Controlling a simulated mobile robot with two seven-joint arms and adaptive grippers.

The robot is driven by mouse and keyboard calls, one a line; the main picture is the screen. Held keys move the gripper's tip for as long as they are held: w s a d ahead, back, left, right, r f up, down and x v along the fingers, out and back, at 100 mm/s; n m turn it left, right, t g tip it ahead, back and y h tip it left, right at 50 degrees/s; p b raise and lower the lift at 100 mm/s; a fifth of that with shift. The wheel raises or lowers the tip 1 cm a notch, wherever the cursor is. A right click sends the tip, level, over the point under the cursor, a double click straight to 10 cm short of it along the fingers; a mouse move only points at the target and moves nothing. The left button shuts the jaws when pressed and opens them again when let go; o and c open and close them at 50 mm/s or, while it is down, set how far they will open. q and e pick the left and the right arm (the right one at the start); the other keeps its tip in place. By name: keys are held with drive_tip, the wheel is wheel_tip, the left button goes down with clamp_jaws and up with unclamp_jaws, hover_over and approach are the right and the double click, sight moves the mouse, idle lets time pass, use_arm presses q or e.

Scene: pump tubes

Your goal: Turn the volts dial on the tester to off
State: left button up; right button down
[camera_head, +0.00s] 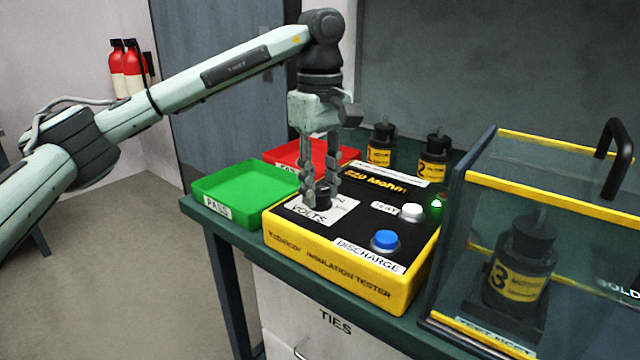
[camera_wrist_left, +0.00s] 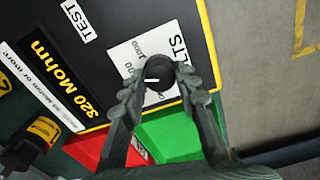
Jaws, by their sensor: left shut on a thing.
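The insulation tester (camera_head: 335,262) is a yellow box with a black top on the green bench. Its volts dial (camera_wrist_left: 158,70) is a small black knob on a white label near the box's left end; a white mark shows on it. My left gripper (camera_head: 321,198) points down from above and is shut on the dial, one finger on each side. In the left wrist view the fingertips (camera_wrist_left: 157,88) press against the knob. The fingers partly cover the label, so the dial's setting cannot be read for certain. My right gripper is not in view.
The tester has a white test button (camera_head: 411,212), a blue discharge button (camera_head: 385,239), a lit green lamp (camera_head: 437,203) and a 320 Mohm display (camera_wrist_left: 66,80). Green (camera_head: 225,208) and red (camera_head: 275,155) trays adjoin it. A clear yellow-edged enclosure (camera_head: 560,140) with pump 3 stands right.

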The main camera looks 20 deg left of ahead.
use_arm(q)
drive_tip(key=shift+n, duration=0.3)
drive_tip(key=n, duration=0.7)
drive_tip(key=shift+n, duration=0.3)
drive_tip(key=n, duration=0.4)
drive_tip(key=shift+n, duration=0.3)
drive_tip(key=n, duration=0.4)
drive_tip(key=shift+n, duration=0.4)
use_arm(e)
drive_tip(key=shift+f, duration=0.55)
use_arm(q)
drive_tip(key=o, duration=1.2)
drive_tip(key=shift+c, duration=0.2)
drive_tip(key=shift+r, duration=0.1)
